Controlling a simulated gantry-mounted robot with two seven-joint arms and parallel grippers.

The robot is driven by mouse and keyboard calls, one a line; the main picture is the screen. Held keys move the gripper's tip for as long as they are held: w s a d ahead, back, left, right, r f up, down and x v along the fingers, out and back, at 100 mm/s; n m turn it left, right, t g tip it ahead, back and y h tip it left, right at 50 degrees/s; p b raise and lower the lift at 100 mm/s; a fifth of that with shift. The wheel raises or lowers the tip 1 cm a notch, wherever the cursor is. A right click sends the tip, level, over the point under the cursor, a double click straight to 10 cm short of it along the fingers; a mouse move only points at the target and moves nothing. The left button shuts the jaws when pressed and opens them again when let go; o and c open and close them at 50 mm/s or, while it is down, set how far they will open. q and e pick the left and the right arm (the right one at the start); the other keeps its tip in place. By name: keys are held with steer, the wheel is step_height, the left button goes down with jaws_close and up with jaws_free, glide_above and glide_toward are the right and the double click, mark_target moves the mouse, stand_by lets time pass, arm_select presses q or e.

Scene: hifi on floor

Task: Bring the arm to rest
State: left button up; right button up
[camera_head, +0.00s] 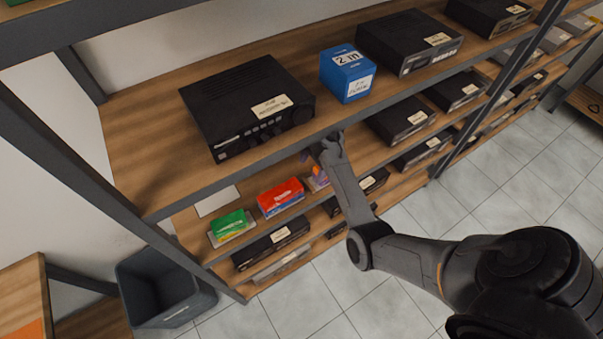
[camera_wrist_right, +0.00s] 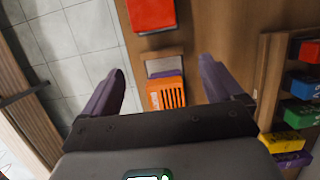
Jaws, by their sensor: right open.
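My right arm (camera_head: 395,250) comes in from the lower right of the head view and reaches up to the shelf unit. My right gripper (camera_head: 325,150) is at the front edge of the upper shelf, partly hidden by its own wrist. In the right wrist view the gripper (camera_wrist_right: 162,72) is open, with its two dark fingers spread apart and nothing held. An orange box (camera_wrist_right: 167,93) shows between and beyond the fingers on a wooden shelf; whether the fingers touch it I cannot tell. My left gripper is not in view.
A black hi-fi unit (camera_head: 243,103) and a blue box (camera_head: 347,74) stand on the upper shelf (camera_head: 140,150) close to my gripper. Red (camera_head: 280,197) and green (camera_head: 231,227) boxes sit on the shelf below. A grey bin (camera_head: 160,290) stands lower left. Tiled floor (camera_head: 350,300) is open in front.

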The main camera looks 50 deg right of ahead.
steer(key=shift+s+d, duration=0.2)
steer(key=shift+d, duration=0.3)
